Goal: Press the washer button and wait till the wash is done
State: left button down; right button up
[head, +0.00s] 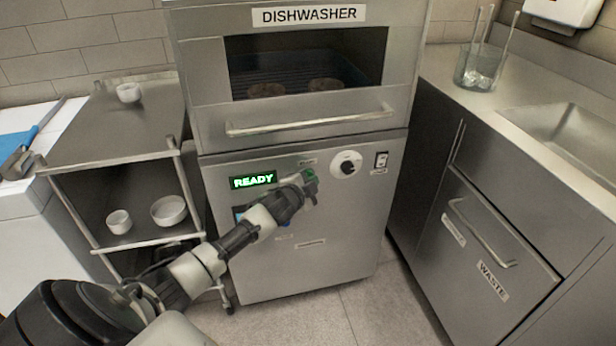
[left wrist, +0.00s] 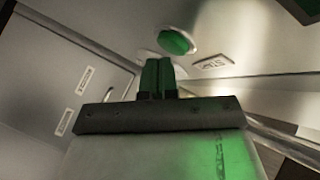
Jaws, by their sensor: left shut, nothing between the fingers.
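The dishwasher (head: 301,220) is a steel unit with its upper door closed. Its display (head: 253,181) is lit green and reads READY. In the left wrist view, a round green button (left wrist: 177,42) with a pale collar sits just beyond my left gripper's fingertips. My left gripper (head: 309,188) is at the front panel, below a small label and left of a white dial (head: 346,164). Its green-tinted fingers (left wrist: 158,62) are shut and empty. A gap seems to show between fingertips and button; in the head view the gripper largely covers the button. My right gripper is not in view.
Behind the dishwasher window (head: 305,62), round brownish items sit on a rack. A steel cart (head: 110,140) with bowls stands at left. At right are a counter with a sink (head: 570,125), a glass container (head: 478,70) and a WASTE drawer (head: 500,250). A long handle (head: 310,122) crosses the dishwasher door.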

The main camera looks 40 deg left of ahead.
pick_arm(q)
jog(key=shift+w+a, duration=0.3)
jog(key=shift+a, duration=0.05)
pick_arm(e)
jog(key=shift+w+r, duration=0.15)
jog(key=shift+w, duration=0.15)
pick_arm(q)
jog(key=shift+s+d, duration=0.1)
jog(key=shift+d, duration=0.05)
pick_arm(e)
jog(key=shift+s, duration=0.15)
pick_arm(q)
jog(key=shift+s+d+p, duration=0.5)
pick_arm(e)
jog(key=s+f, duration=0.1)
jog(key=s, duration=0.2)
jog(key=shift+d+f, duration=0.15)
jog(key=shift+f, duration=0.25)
pick_arm(q)
jog(key=s+d+p, duration=0.1)
jog(key=d, duration=0.1)
jog(key=s+d+p, duration=0.1)
jog(key=s+d, duration=0.1)
jog(key=shift+s, duration=0.1)
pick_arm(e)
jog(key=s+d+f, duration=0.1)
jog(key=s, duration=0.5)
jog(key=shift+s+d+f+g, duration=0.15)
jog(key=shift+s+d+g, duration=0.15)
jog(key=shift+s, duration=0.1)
